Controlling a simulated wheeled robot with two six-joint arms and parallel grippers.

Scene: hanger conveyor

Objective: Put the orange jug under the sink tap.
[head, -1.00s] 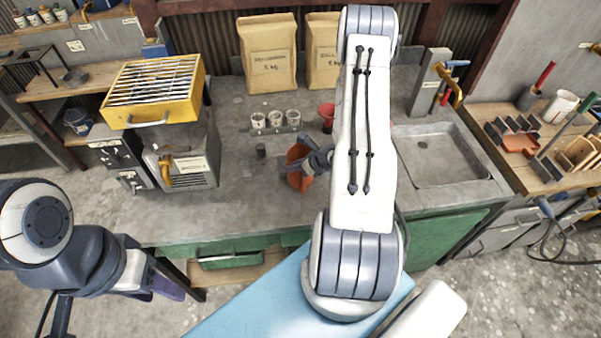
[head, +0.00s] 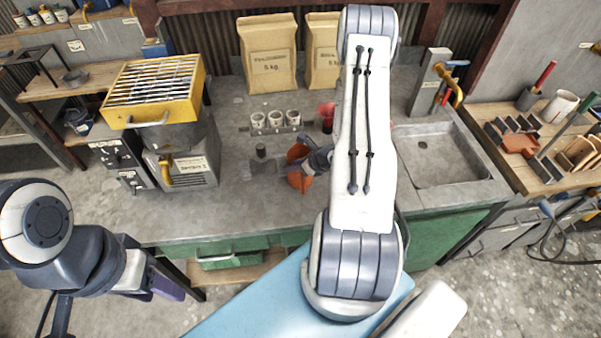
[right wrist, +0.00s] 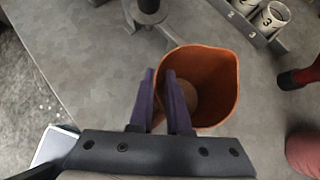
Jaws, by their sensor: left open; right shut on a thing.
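The orange jug (head: 295,154) stands on the grey bench left of my right arm, partly hidden by my right gripper (head: 304,172). In the right wrist view I look into the open top of the jug (right wrist: 222,65). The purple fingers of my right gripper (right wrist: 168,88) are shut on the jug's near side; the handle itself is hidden. The sink (head: 445,160) is a grey basin at the right of the bench. The tap (head: 450,85), with a yellow spout, stands at its back. My left gripper (head: 165,287) is open and empty, low at the left, off the bench.
A white cup row (head: 275,119) stands behind the jug, and a red object (head: 327,111) beside it. A dark small post (head: 261,150) is left of the jug. A yellow grill box (head: 155,92) is at the left, paper sacks (head: 268,55) at the back.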

